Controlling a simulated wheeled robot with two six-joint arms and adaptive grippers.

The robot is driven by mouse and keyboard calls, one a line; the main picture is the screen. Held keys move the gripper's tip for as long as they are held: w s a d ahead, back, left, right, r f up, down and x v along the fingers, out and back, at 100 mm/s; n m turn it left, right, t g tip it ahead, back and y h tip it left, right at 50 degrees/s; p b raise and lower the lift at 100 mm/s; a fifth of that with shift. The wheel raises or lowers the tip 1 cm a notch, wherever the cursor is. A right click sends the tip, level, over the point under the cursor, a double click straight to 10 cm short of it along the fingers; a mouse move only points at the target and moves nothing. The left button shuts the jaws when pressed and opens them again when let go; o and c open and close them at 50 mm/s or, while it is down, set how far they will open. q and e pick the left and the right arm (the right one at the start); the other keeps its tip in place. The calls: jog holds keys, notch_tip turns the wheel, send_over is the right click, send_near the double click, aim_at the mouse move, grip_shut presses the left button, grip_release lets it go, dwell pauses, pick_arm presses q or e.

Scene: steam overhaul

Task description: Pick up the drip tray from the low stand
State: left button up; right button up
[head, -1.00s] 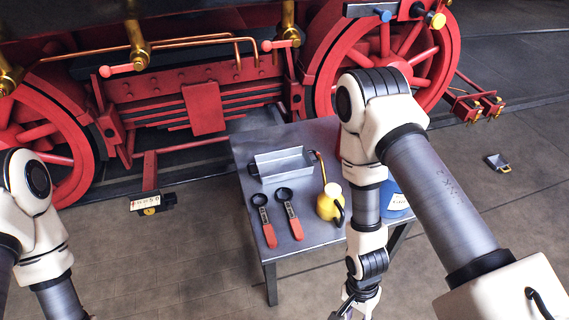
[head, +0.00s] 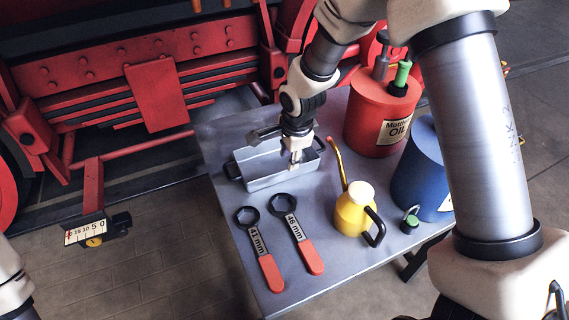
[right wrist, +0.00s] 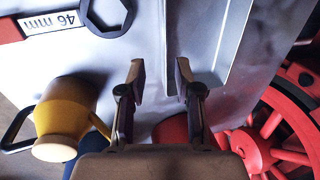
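The drip tray (head: 270,180) is a shallow grey metal box with a dark handle at each end. It sits on the low stand (head: 335,270), a grey-topped table. My right gripper (head: 296,162) points down at the tray's right half and hides part of it. In the right wrist view the right gripper (right wrist: 160,70) is open, its fingers apart with nothing clamped. One tray wall (right wrist: 168,35) lines up with the gap between the fingers; I cannot tell how deep they reach. My left gripper is out of view.
Two ring spanners (head: 258,248) (head: 297,232) with red grips and a yellow oil can (head: 352,212) lie or stand in front of the tray. A red oil drum (head: 375,120) and a blue can (head: 420,175) stand at the right. The red locomotive (head: 155,95) is behind.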

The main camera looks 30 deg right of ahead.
aim_at(285, 173)
jog(key=b+x, duration=0.1)
jog(key=x, duration=0.1)
jog(key=b+x, duration=0.2)
jog(key=x, duration=0.1)
jog(key=b+x, duration=0.2)
jog(key=shift+w+f, duration=0.35)
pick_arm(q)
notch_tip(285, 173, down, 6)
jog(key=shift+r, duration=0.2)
pick_arm(e)
grip_shut()
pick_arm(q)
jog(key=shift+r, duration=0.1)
pick_arm(e)
jog(key=shift+r, duration=0.15)
